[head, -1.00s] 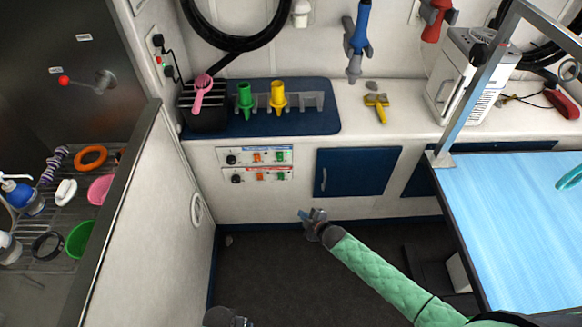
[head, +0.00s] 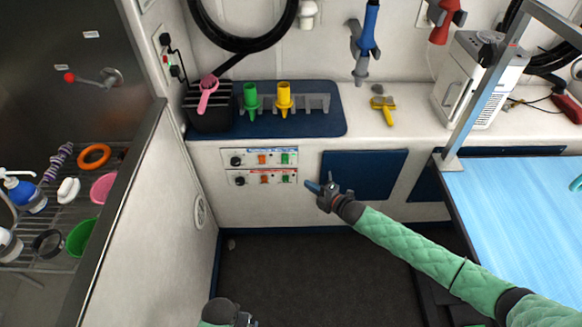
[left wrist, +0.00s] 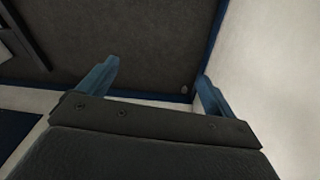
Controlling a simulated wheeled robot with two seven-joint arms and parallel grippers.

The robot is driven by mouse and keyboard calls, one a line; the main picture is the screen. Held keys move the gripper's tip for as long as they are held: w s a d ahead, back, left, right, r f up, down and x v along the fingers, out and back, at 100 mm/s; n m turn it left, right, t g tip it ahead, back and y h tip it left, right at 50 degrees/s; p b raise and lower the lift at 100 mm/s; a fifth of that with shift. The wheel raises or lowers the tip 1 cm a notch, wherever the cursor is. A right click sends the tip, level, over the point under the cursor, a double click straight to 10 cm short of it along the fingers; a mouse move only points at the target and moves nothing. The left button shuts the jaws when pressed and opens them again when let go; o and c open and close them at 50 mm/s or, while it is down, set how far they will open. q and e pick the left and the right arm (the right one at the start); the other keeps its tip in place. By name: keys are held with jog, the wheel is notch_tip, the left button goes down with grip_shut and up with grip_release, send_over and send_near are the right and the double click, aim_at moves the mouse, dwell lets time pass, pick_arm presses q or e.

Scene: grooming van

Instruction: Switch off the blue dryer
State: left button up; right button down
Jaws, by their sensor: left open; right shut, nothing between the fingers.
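The blue dryer (head: 366,38) hangs nozzle-down on the back wall. Below the counter are two white control panels. The upper panel (head: 249,157) has a blue strip, a black knob, an orange switch and a green switch. The lower panel (head: 251,178) has a red strip and the same kinds of controls. My right gripper (head: 320,184) is shut and empty, just right of the lower panel and apart from it in the picture. My left gripper (head: 247,321) is low at the bottom edge; in the left wrist view (left wrist: 155,85) its fingers are open and empty above the dark floor.
A red dryer (head: 442,20) hangs farther right. The counter (head: 355,120) holds green and yellow nozzles and a yellow tool. A blue cabinet door (head: 365,175) is behind my right gripper. A blue grooming table (head: 515,220) stands right; a partition (head: 150,215) stands left.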

jog(key=shift+w+a, duration=0.1)
jog(key=shift+a, duration=0.05)
pick_arm(q)
notch_tip(320, 180, up, 16)
jog(key=s+b, duration=0.2)
jog(key=b, duration=0.2)
jog(key=shift+t+h, duration=0.5)
jog(key=shift+h, duration=0.1)
jog(key=shift+w+d+f+b, duration=0.3)
jog(key=shift+d+f+b, duration=0.3)
jog(key=shift+d+f, duration=0.1)
jog(key=shift+w+d+f+b, duration=0.3)
jog(key=shift+d+f+b, duration=0.3)
jog(key=shift+d, duration=0.1)
pick_arm(e)
send_near(283, 162)
jog(key=shift+x, duration=2.95)
